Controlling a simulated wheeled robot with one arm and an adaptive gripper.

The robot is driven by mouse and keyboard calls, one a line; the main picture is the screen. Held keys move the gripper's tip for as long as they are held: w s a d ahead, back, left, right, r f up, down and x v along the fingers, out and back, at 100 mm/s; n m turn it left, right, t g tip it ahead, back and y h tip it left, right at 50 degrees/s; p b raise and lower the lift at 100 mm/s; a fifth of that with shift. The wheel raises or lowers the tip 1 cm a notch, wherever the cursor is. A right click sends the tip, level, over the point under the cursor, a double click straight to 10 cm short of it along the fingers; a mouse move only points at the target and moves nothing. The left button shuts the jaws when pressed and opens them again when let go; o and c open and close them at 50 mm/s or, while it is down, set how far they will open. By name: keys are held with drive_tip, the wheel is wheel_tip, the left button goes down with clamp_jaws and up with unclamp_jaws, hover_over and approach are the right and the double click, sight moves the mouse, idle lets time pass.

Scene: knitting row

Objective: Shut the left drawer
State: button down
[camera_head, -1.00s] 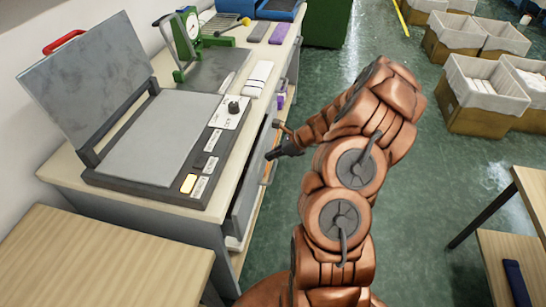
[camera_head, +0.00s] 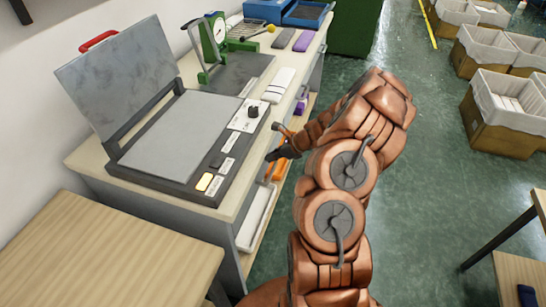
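The workbench (camera_head: 83,163) stands at the left, its drawer side facing right. No drawer clearly sticks out past the front edge of its top, and the left drawer's front cannot be made out from this steep angle. My gripper (camera_head: 274,155) is dark, small and close to the bench's front edge, just below the level of the top. Its fingertips point left towards the bench. I see nothing held in it, but its finger gap is too small to judge. Whether it touches the drawer front is unclear.
Below the top, orange items (camera_head: 280,169), a white tray (camera_head: 257,217) and purple items (camera_head: 301,104) show. A wooden table (camera_head: 95,260) is near left.

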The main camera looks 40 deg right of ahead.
drive_tip(key=shift+w+a+r, duration=0.1)
drive_tip(key=shift+a+r, duration=0.1)
drive_tip(key=shift+a, duration=0.05)
drive_tip(key=s+d+r, duration=0.6)
drive_tip(key=s+d, duration=0.1)
drive_tip(key=s, duration=0.2)
drive_tip(key=shift+s+r, duration=0.15)
drive_tip(key=shift+r, duration=0.2)
